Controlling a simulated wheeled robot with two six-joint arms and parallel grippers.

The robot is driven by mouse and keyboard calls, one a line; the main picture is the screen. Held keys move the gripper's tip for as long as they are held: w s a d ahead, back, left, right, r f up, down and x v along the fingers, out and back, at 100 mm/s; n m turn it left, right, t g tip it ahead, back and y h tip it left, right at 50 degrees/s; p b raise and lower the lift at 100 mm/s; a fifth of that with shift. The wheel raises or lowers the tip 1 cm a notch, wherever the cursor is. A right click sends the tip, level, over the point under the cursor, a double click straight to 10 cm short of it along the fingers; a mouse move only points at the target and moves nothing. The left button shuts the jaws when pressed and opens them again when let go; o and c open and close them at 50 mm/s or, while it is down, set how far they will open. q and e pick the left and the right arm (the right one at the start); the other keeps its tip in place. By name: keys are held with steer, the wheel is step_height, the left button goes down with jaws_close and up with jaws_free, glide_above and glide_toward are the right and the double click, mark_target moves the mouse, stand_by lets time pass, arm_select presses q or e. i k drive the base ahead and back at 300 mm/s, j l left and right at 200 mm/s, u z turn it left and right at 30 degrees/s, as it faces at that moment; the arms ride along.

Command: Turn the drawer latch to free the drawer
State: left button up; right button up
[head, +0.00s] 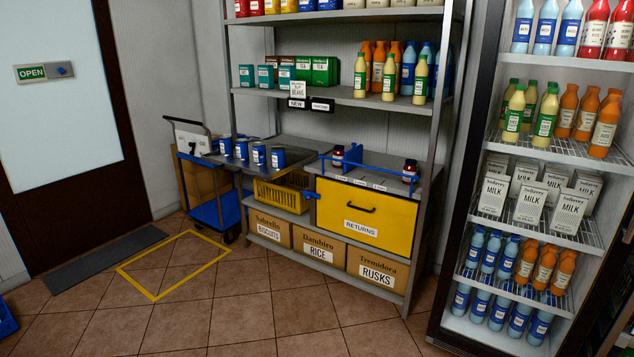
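A yellow drawer (391,205) with a black handle (360,209) and a "RETURNS" label sits shut in the shelving unit, at mid-height. A small blue piece that looks like the latch (311,196) is at the drawer's left edge; its exact turn is too small to tell. A blue rail (372,170) runs along the surface above the drawer, with two dark jars beside it. Neither of my grippers is in view.
Boxes of biscuits, rice and rusks (377,270) stand below the drawer. A tray (285,168) with blue cans and a blue trolley (215,212) are to the left. An open-fronted fridge (450,290) is at the right. The tiled floor in front (240,320) is clear.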

mark_target(308, 195)
steer(key=i+j, duration=0.25)
steer(key=i, duration=0.25)
steer(key=i+j, duration=0.25)
steer(key=i, duration=0.25)
steer(key=i+j, duration=0.2)
steer(key=i, duration=0.3)
steer(key=i+z, duration=0.1)
steer(key=z, duration=0.35)
steer(key=i+j+z, duration=0.1)
steer(key=z, duration=0.35)
steer(key=j, duration=0.1)
